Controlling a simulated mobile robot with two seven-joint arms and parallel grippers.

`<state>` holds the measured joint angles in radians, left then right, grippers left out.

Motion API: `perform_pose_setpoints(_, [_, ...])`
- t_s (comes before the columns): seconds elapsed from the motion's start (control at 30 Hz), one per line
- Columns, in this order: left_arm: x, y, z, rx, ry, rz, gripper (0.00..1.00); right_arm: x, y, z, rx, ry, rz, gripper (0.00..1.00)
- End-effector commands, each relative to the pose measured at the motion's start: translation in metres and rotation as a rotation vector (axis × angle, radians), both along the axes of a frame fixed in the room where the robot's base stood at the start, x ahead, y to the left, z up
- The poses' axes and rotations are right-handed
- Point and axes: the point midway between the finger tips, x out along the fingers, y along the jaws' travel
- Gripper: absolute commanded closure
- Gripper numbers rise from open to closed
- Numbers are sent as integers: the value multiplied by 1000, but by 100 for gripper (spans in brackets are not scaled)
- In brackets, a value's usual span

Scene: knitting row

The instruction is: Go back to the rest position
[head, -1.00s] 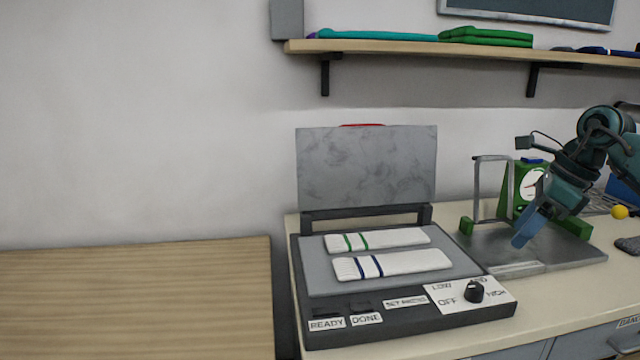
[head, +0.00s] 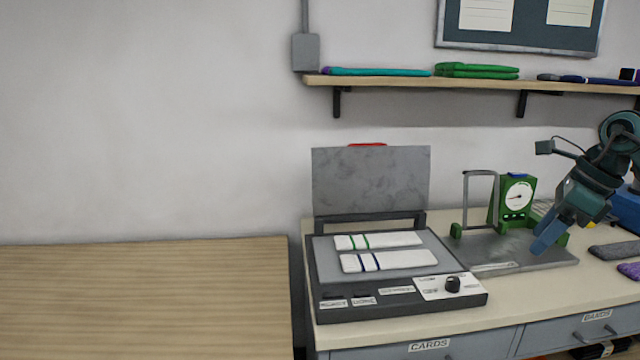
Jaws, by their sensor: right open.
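My right gripper (head: 541,246) comes in from the right side of the head view. It hangs tilted down to the left over the grey metal plate (head: 490,250) on the bench. It is open, with nothing seen in it. I cannot tell whether its tips touch the plate. My left gripper is not in view.
A press with its lid (head: 370,185) raised holds two white striped bands (head: 390,260). A green dial gauge (head: 516,195) and a grey metal frame (head: 466,200) stand beside my right gripper. A shelf (head: 400,83) runs above. The wooden table (head: 140,300) at left is bare.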

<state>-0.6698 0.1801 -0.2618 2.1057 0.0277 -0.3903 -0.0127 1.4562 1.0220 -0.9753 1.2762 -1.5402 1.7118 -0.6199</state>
Motion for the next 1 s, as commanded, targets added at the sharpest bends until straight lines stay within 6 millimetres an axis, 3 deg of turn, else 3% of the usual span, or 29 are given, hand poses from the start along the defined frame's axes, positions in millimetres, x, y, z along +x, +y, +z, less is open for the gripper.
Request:
perform_pose_setpoints(0.17, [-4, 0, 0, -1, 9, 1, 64, 12, 66, -38, 162, 4, 65, 46])
perform_pose_setpoints(0.33, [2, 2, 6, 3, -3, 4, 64, 10, 150, -77, 421, 34, 100, 46])
perform_pose_setpoints(0.5, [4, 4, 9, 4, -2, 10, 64, -14, 251, -108, 837, 143, 36, 46])
perform_pose_setpoints(0.6, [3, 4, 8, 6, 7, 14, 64, -31, 295, -116, 1110, 246, -81, 46])
perform_pose_setpoints(0.7, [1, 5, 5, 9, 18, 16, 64, -45, 322, -121, 1368, 372, -255, 46])
perform_pose_setpoints(0.8, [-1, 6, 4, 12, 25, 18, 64, -54, 332, -130, 1605, 515, -486, 46])
perform_pose_setpoints(0.87, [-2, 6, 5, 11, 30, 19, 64, -59, 332, -139, 1731, 607, -649, 46])
perform_pose_setpoints(1.0, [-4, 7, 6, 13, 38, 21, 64, -74, 316, -178, 1964, 825, -1100, 46])
